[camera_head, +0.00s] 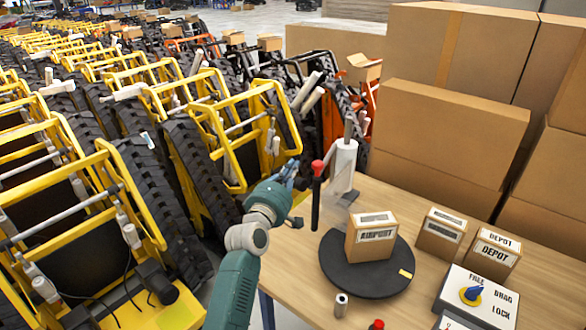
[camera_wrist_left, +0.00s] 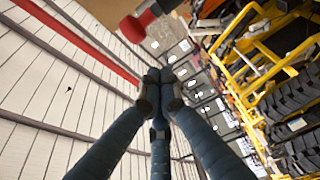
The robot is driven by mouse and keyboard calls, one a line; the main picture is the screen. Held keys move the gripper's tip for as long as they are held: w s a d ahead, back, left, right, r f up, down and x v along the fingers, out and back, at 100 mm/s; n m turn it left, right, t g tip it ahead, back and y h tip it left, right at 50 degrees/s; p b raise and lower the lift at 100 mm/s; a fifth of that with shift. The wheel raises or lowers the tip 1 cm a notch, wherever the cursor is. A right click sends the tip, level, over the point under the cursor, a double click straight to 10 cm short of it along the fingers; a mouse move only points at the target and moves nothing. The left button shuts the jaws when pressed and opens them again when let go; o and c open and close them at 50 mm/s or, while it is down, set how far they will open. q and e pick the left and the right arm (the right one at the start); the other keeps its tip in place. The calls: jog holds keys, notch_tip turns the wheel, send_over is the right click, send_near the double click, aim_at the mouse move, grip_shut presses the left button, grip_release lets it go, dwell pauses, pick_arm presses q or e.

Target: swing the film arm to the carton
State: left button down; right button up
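The film arm shows as a white film roll (camera_head: 342,168) on an upright post at the table's back left edge, with a black rod topped by a red knob (camera_head: 317,166) beside it. A red knob also shows near the top of the left wrist view (camera_wrist_left: 137,26). The carton (camera_head: 371,237), labelled AIRPORT, stands upright on a round black turntable (camera_head: 340,280), right of and in front of the roll. My left gripper (camera_head: 291,172) is just left of the knob, apart from it. Its fingertips (camera_wrist_left: 160,80) are together with nothing seen between them. My right gripper is out of view.
A dial box (camera_head: 477,296) marked FREE, DRAG, LOCK is at front right. Large boxes (camera_head: 450,115) rise behind; yellow tracked carriers (camera_head: 240,130) crowd the left.

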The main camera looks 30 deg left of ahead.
pick_arm(q)
jog(key=s+d+p, duration=0.3)
jog(key=s+d, duration=0.1)
jog(key=s, duration=0.4)
jog(key=shift+d, duration=0.35)
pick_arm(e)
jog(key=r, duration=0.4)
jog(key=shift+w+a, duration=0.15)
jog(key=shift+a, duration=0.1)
pick_arm(q)
jog(key=shift+f, duration=0.1)
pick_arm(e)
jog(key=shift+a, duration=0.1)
